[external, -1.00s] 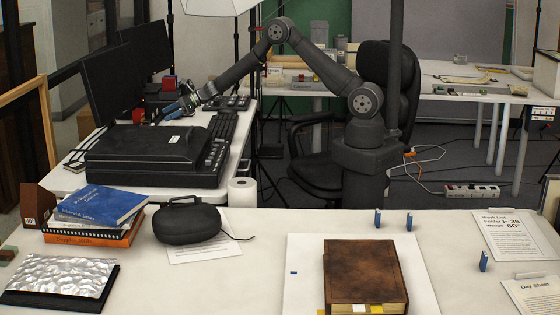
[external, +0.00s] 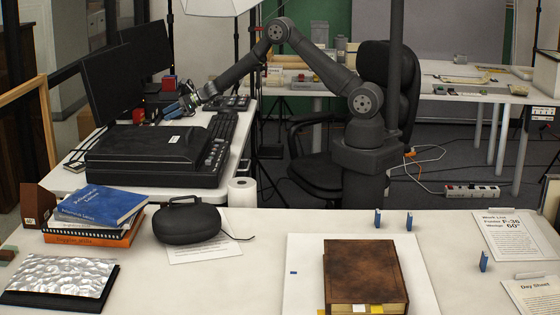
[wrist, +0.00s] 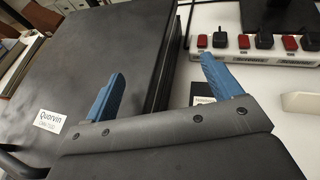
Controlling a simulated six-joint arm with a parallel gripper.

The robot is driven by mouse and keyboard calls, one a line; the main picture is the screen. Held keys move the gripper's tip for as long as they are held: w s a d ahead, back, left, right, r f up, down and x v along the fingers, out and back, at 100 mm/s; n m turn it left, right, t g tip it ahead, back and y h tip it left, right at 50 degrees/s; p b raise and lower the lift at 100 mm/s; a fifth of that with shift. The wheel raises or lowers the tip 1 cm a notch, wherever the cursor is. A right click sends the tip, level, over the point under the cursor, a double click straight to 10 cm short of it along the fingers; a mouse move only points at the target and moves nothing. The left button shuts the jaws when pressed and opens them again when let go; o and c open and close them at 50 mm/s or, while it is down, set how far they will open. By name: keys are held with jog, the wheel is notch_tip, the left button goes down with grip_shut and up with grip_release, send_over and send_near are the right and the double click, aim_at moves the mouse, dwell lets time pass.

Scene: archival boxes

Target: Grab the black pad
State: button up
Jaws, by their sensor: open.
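My gripper (external: 172,109) is above the far left end of the white side desk, beside the black flatbed scanner (external: 155,153). In the wrist view its two blue fingers (wrist: 160,72) are spread apart with nothing held between them. The scanner (wrist: 75,75) lies under and beside the left finger. A small dark item with a pale label (wrist: 203,91) shows partly behind the right finger; I cannot tell what it is. A flat black pad-like slab (external: 85,303) lies at the front left of the near table, mostly covered by a crinkled silver sheet (external: 62,276), far from my gripper.
A power strip (wrist: 255,43) with red switches and black plugs lies beyond the fingers. Monitors (external: 145,65) stand behind the scanner. The near table holds stacked books (external: 100,205), a black case (external: 187,222) and a brown book (external: 365,272) on a white board.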

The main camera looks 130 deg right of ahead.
jog(key=a+n+y, duration=0.1)
jog(key=w+a+r+n+y, duration=0.1)
jog(key=a+n, duration=0.1)
jog(key=a+n+y, duration=0.1)
jog(key=a+n, duration=0.1)
jog(key=shift+w+r+y, duration=0.2)
jog(key=shift+w+y, duration=0.05)
jog(key=shift+y, duration=0.05)
jog(key=a+n+g+y, duration=0.1)
jog(key=s+a+n+g, duration=0.1)
jog(key=n, duration=0.1)
jog(key=s+a+n+g+y, duration=0.1)
jog(key=a, duration=0.1)
jog(key=shift+f+y, duration=0.2)
jog(key=shift+y, duration=0.1)
jog(key=s+r+n+g, duration=0.2)
jog(key=s+n+g, duration=0.3)
jog(key=s+g, duration=0.6)
jog(key=f, duration=0.4)
jog(key=s+f+t, duration=0.1)
jog(key=f, duration=0.3)
jog(key=f+t, duration=0.1)
jog(key=f, duration=0.2)
jog(key=shift+s+a+f, duration=0.3)
jog(key=shift+a+f, duration=0.05)
jog(key=shift+f, duration=0.05)
jog(key=shift+s+f, duration=0.15)
jog(key=shift+f, duration=2.65)
jog(key=c, duration=1.1)
